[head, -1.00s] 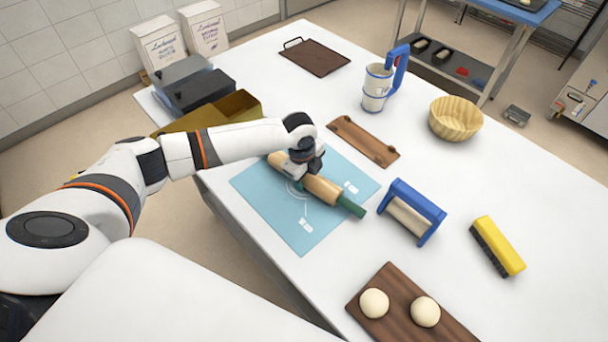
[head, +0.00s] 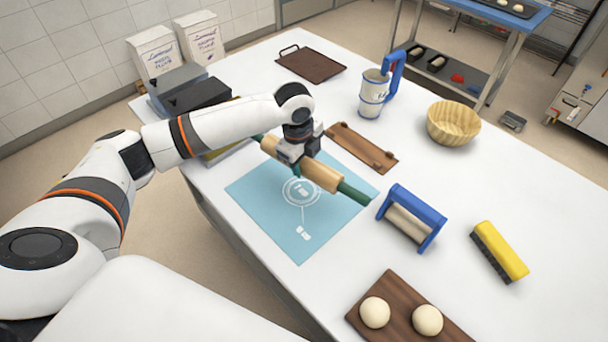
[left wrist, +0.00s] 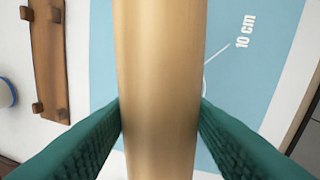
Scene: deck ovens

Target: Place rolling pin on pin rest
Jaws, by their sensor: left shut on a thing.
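The rolling pin (head: 321,174) has a pale wooden barrel and green handles. My left gripper (head: 297,164) is shut on the barrel and holds it above the blue mat (head: 265,205). In the left wrist view the barrel (left wrist: 158,70) runs between the two green fingers (left wrist: 160,122). The pin rest, a brown wooden board (head: 360,148) with small pegs near its ends, lies empty on the table just beyond the pin. It also shows at the left of the left wrist view (left wrist: 48,55). My right gripper is in neither view.
A blue-handled roller tool (head: 411,217) and a yellow brush (head: 498,250) lie to the right. A dark board (head: 395,290) with two dough balls is at the front. A wooden bowl (head: 453,123), a measuring jug (head: 373,92) and a brown tray (head: 310,62) stand farther back.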

